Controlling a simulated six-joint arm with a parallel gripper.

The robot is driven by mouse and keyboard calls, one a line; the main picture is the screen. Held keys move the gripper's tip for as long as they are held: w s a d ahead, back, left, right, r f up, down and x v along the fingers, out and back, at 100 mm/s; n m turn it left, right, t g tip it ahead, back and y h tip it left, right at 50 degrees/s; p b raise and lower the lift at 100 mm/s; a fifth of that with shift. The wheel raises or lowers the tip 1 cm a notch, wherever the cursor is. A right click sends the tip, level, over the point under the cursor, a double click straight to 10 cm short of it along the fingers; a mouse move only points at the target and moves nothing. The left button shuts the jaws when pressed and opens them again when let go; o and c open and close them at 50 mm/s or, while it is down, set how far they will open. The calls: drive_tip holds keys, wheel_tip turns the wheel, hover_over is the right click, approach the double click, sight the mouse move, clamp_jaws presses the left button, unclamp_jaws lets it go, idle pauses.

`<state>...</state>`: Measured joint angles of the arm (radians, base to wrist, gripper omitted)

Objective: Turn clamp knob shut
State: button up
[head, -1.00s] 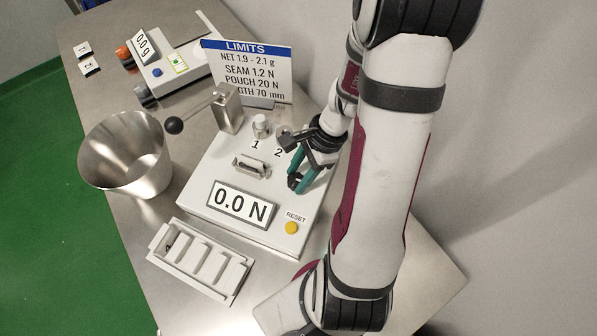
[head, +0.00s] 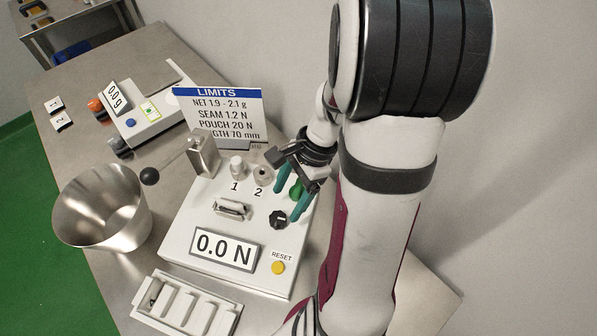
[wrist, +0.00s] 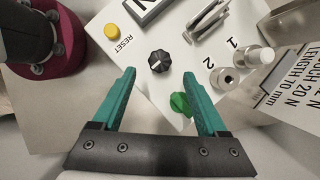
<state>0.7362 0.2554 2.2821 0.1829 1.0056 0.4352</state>
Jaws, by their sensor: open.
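Metal fittings by labels 1 (head: 236,167) and 2 (head: 263,173) stand behind the clamp. A yellow reset button (head: 278,267) and a display (head: 223,249) reading 0.0 N are in front. A limits sign (head: 220,115) stands behind; a steel bucket (head: 75,200) is left.

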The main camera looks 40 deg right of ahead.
drive_tip(key=v, duration=0.9)
drive_tip(key=shift+r, duration=0.4)
drive_tip(key=shift+d, duration=0.1)
drive_tip(key=s+a+n+h, duration=0.1)
drive_tip(key=s+a+n, duration=0.3)
drive_tip(key=a+n, duration=0.3)
drive_tip(key=s+a+n+g+h, duration=0.1)
drive_tip(key=s+a+n, duration=0.4)
drive_tip(key=a+n, duration=0.3)
drive_tip(key=a, duration=0.3)
drive_tip(key=shift+s+r+h, duration=0.3)
drive_tip(key=shift+c, duration=0.2)
